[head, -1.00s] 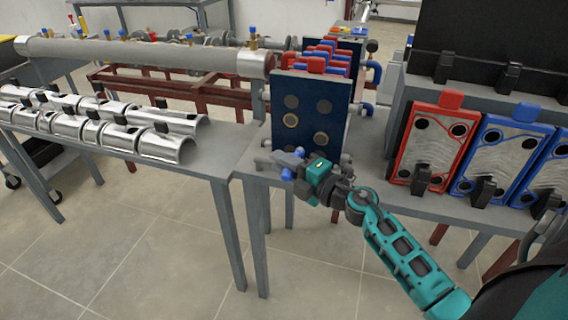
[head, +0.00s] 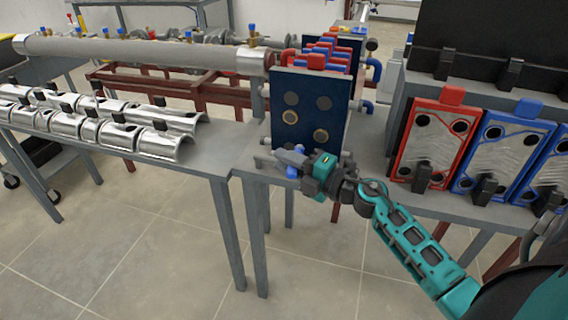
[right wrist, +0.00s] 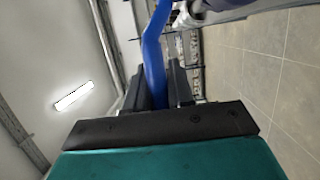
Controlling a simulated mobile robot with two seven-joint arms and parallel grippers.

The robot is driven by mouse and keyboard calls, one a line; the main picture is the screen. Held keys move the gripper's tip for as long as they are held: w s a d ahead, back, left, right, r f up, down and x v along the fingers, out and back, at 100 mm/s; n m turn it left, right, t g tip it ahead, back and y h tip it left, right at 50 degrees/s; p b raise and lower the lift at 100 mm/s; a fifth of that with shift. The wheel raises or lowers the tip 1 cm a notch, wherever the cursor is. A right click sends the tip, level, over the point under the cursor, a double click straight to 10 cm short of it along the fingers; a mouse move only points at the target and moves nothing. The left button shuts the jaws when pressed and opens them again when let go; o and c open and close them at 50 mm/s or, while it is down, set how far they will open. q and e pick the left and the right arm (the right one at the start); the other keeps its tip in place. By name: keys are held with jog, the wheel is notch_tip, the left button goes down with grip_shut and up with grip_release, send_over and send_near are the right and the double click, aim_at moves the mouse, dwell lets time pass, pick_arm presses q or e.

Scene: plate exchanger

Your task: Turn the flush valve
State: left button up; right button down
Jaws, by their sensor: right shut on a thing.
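The blue flush valve handle (right wrist: 153,60) stands between the fingers of my right gripper (right wrist: 160,88) in the right wrist view. The fingers are shut on it. In the head view my right gripper (head: 287,158) is low in front of the plate exchanger (head: 310,112), at the front edge of its table. A bit of the blue handle (head: 292,172) shows just below the fingers there. The valve body is mostly hidden by the gripper. The exchanger has a dark blue front plate with round ports. My left gripper is not in view.
Red-framed and blue-framed plates (head: 436,150) stand in a rack at the right. Shiny half-shells (head: 90,125) lie on the left table, with a long grey cylinder (head: 140,52) behind. Open tiled floor (head: 150,235) lies in front.

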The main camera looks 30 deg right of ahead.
jog(key=shift+s+d+f+n+g+y+b, duration=0.1)
jog(key=shift+s+d+n+g+y+b, duration=0.15)
jog(key=shift+n+y+b, duration=0.2)
jog(key=shift+s+d+f+n+g+y+b, duration=0.15)
jog(key=shift+n+g+y+b, duration=0.1)
jog(key=shift+n+y+b, duration=0.15)
jog(key=shift+s+d+n+g+y+b, duration=0.2)
jog(key=shift+n+g+y+b, duration=0.15)
jog(key=shift+y, duration=0.3)
jog(key=shift+s+d+n+g+y+b, duration=0.3)
jog(key=shift+n+g+y+b, duration=0.35)
jog(key=shift+y+b, duration=0.15)
pick_arm(q)
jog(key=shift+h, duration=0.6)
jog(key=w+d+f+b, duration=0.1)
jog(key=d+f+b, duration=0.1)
jog(key=b, duration=0.1)
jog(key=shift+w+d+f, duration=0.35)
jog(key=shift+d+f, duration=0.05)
pick_arm(e)
jog(key=n+g+y, duration=0.1)
jog(key=d+g+y, duration=0.1)
jog(key=s+n+g+y, duration=0.1)
jog(key=shift+d+r+n, duration=0.2)
jog(key=shift+r+n, duration=0.05)
jog(key=shift+n, duration=0.1)
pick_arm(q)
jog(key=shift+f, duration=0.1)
